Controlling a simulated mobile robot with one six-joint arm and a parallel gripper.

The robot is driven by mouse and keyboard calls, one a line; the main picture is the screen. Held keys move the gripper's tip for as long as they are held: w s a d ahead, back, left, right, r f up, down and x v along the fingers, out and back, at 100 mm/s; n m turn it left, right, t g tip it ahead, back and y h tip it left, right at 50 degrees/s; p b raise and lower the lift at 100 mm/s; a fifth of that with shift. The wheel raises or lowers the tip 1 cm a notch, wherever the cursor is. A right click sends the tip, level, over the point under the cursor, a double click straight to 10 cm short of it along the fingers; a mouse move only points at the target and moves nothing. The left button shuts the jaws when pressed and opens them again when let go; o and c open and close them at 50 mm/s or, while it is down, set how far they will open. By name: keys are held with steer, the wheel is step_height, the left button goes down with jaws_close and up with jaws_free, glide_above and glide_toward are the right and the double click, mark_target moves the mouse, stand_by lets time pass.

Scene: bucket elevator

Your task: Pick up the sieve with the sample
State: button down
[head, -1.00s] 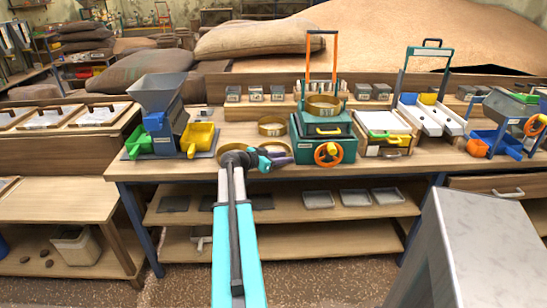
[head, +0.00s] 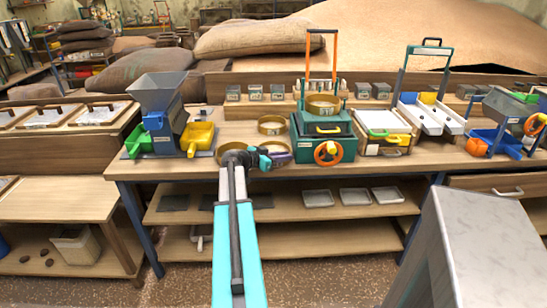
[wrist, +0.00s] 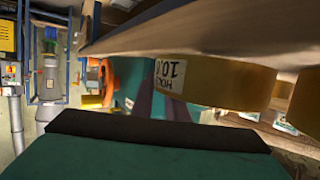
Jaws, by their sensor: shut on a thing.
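A brass sieve (head: 228,148) is on the bench, partly hidden behind my wrist. In the wrist view a sieve wall with an upside-down white label (wrist: 225,85) fills the middle, close to the camera. My gripper (head: 280,158) reaches right along the bench's front edge, and its purple fingers also show in the wrist view (wrist: 150,103). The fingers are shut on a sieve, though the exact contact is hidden. A second sieve (head: 272,125) stands just behind, and a third (head: 322,104) sits on the green machine. I cannot see inside the held sieve.
The green machine (head: 322,140) with an orange handwheel stands close to the right of my gripper. A grey hopper machine (head: 160,115) with a yellow tray (head: 197,138) stands to the left. The bench's front edge (head: 200,174) runs below my gripper.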

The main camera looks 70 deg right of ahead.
stand_by(0.3)
steer(key=shift+r+b, duration=0.45)
steer(key=shift+r, duration=1.15)
steer(key=shift+s+a+r, duration=0.15)
steer(key=shift+a, duration=0.15)
steer(key=s+a+r+b, duration=0.1)
steer(key=s+a+b, duration=0.4)
steer(key=a, duration=0.9)
steer(key=b, duration=0.3)
steer(key=shift+s+b, duration=0.2)
steer(key=shift+b, duration=0.2)
steer(key=shift+a+r+b, duration=0.15)
steer(key=shift+r+b, duration=0.1)
steer(key=shift+b, duration=0.05)
